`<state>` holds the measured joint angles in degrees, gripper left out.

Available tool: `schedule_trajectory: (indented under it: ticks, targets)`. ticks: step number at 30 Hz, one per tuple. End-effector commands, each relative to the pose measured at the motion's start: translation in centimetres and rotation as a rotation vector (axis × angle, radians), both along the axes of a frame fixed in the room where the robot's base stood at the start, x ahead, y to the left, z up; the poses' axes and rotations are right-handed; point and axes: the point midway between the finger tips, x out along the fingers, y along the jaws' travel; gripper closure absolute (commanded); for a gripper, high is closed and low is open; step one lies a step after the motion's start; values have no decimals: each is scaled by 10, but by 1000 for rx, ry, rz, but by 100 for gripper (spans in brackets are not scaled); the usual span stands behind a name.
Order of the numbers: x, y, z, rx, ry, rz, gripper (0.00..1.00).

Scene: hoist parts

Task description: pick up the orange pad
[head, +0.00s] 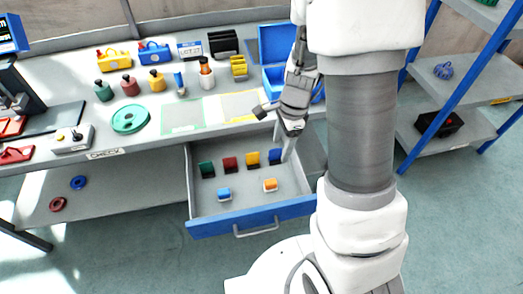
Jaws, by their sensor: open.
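The orange pad (270,185) appears as a small orange block with a pale side. It lies on the floor of the open drawer (205,223), right of the middle. A similar small blue block (224,194) lies to its left. My gripper (277,121) is open, with nothing seen between its fingers. It is above the drawer's back right part, up and slightly right of the orange pad in the picture, and apart from it. The pad is not hidden by my arm.
Green (207,169), red (230,164), yellow (252,160) and blue (275,156) upright pieces stand in a row behind the pads. The worktop (60,92) above holds bottles, boxes and a blue bin (274,79). A blue-framed shelf (455,95) stands at right.

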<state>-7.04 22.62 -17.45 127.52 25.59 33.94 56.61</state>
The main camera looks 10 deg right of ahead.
Motion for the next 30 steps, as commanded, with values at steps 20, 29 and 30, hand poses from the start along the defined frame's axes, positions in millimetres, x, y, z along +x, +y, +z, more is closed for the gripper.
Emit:
schedule_trajectory:
  ticks: [20, 29, 30]
  targets:
    - [-1, 10, -118, -7, 22, -45, 28]
    - [0, 14, -136, -6, 19, -43, 28]
    - [-1, 15, -140, -6, 19, -43, 28]
